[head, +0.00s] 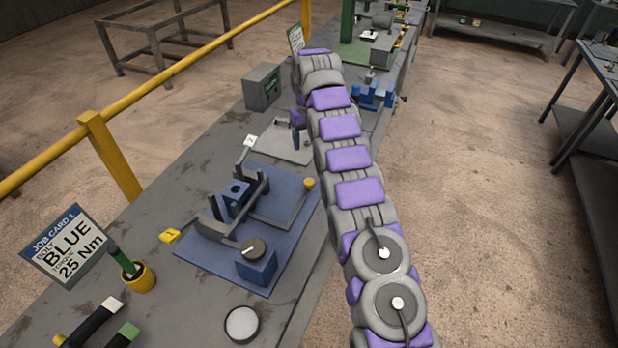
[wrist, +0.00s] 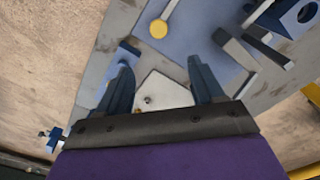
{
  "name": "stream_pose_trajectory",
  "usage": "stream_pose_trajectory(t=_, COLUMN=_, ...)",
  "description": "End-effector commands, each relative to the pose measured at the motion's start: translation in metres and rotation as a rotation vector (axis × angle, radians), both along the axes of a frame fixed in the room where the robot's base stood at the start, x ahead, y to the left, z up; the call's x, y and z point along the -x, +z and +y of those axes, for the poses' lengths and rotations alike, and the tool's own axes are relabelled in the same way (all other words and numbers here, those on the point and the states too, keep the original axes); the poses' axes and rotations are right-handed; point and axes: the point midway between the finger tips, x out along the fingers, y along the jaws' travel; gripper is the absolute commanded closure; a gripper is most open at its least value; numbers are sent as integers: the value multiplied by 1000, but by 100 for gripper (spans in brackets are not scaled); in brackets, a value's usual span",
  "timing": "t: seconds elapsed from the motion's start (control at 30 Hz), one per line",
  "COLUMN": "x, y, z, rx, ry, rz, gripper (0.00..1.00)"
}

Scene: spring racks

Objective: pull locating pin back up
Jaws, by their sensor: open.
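A round yellow knob (head: 309,183) stands at the right edge of the blue fixture plate (head: 215,262); I cannot tell whether it is the locating pin. It also shows in the wrist view (wrist: 158,28), beyond my fingers, with a grey bar beside it. My gripper (head: 296,140) points down over a pale grey plate (head: 270,150) behind the blue fixture. In the wrist view my blue fingers (wrist: 162,84) are apart, with the pale plate (wrist: 165,92) and a small dark spot between them. Nothing is held. My arm hides part of the bench to the right.
The blue fixture carries a blue block (head: 233,200), grey bars and a dark-topped knob (head: 254,248). A grey box (head: 262,87) stands behind the pale plate. A yellow rail (head: 150,85) runs along the left. A job card (head: 65,245) and a yellow cup (head: 138,278) are at front left.

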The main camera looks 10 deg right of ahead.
Motion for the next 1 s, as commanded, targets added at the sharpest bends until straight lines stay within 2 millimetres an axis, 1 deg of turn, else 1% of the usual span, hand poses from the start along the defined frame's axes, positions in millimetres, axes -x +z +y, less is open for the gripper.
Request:
stream_pose_trajectory(t=0.17, x=-1, y=-16, z=-2, rx=0, ry=-1, rz=-1, gripper=33)
stream_pose_trajectory(t=0.3, x=0, y=-37, z=-1, rx=0, ry=-1, rz=1, gripper=33)
stream_pose_trajectory(t=0.37, x=0, y=-42, z=0, rx=1, ry=-1, rz=1, gripper=33)
stream_pose_trajectory(t=0.53, x=1, y=-65, z=0, rx=0, ry=-1, rz=2, gripper=33)
stream_pose_trajectory(t=0.8, x=2, y=-119, z=0, rx=0, ry=1, rz=6, gripper=33)
stream_pose_trajectory(t=1.0, x=1, y=-151, z=0, rx=-1, ry=-1, rz=1, gripper=33)
